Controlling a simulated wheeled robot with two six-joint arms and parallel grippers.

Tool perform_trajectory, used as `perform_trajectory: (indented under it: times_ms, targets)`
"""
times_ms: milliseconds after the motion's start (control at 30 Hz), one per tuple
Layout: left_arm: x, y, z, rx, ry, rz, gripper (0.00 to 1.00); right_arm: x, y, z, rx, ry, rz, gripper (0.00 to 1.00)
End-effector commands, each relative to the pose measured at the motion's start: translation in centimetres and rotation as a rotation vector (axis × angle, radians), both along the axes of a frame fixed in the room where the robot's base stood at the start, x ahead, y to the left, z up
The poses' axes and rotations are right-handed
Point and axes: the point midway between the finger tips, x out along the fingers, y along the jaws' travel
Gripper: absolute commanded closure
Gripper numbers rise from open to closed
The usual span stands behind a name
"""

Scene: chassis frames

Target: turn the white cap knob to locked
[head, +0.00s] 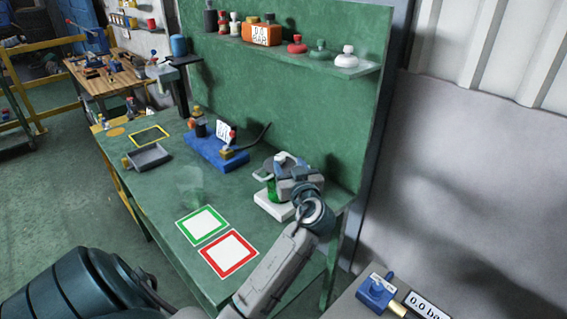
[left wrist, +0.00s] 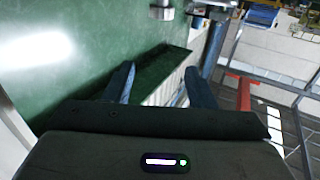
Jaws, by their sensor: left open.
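A fixture with a white base (head: 268,207) and a green body (head: 272,190) stands at the right end of the green bench in the head view. My left gripper (head: 284,165) is over its top and hides most of it, so I cannot make out a knob there. In the left wrist view the two fingers of my left gripper (left wrist: 160,85) are apart, with nothing between them. A white cap-shaped piece (head: 347,57) sits at the right end of the wall shelf, beside a green one (head: 319,48) and a red one (head: 297,44). My right gripper is not in view.
The bench (head: 180,185) carries a blue fixture (head: 215,152), a grey tray (head: 149,157), a green-framed square (head: 203,224) and a red-framed square (head: 229,253). A blue valve (head: 376,290) and a pressure sign (head: 427,305) are at the lower right. The bench's middle has free room.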

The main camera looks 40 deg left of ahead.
Motion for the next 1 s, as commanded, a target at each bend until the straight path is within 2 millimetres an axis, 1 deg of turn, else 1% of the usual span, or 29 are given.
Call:
perform_trajectory:
  times_ms: [33,267,333,433,533,800,1000]
  targets:
    - [0.0,0.0,-1.4,0.000,0.000,0.000,0.49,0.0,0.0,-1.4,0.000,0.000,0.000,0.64]
    - [0.0,0.0,-3.9,0.000,0.000,0.000,0.49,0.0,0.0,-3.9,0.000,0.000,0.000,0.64]
    - [0.0,0.0,-4.2,0.000,0.000,0.000,0.49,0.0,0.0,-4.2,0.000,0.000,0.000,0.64]
    - [0.3,0.4,-4.0,0.001,0.000,0.000,0.49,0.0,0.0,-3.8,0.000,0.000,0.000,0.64]
    - [0.9,1.3,-3.7,0.005,0.002,0.000,0.49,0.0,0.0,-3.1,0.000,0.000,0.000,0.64]
    - [3.6,5.7,-3.5,0.004,0.002,0.002,0.49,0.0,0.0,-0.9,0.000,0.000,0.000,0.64]
    - [5.1,8.1,-3.8,0.001,0.002,0.001,0.49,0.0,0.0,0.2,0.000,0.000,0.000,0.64]
